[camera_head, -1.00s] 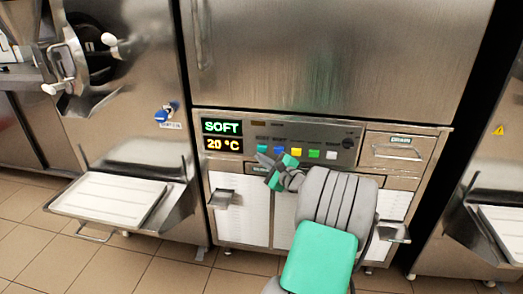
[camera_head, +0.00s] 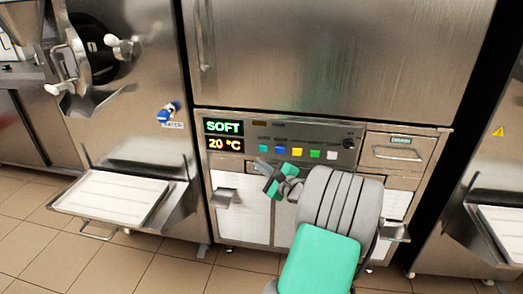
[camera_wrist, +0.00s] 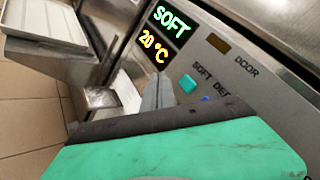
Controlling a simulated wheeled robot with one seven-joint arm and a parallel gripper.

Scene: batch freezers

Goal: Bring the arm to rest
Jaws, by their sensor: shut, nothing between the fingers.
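My gripper (camera_head: 262,165) is in front of the freezer's control panel (camera_head: 310,131), just below the row of coloured buttons. Its grey fingers are shut with nothing between them. In the wrist view the closed fingers (camera_wrist: 157,91) point toward the panel beside the lit display (camera_wrist: 160,37). The display reads SOFT and 20 °C in the head view (camera_head: 223,136). A gap between fingertips and panel cannot be judged. The arm reaches up from the bottom of the head view, and its forearm covers part of the lower cabinet.
Left is a machine with a white tray (camera_head: 110,199) on a jutting shelf and a blue-handled tap (camera_head: 166,114). A drawer (camera_head: 396,150) is right of the buttons. Small ledges jut out at the left (camera_head: 225,197) and right (camera_head: 394,232). Tiled floor (camera_head: 170,270) is clear in front.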

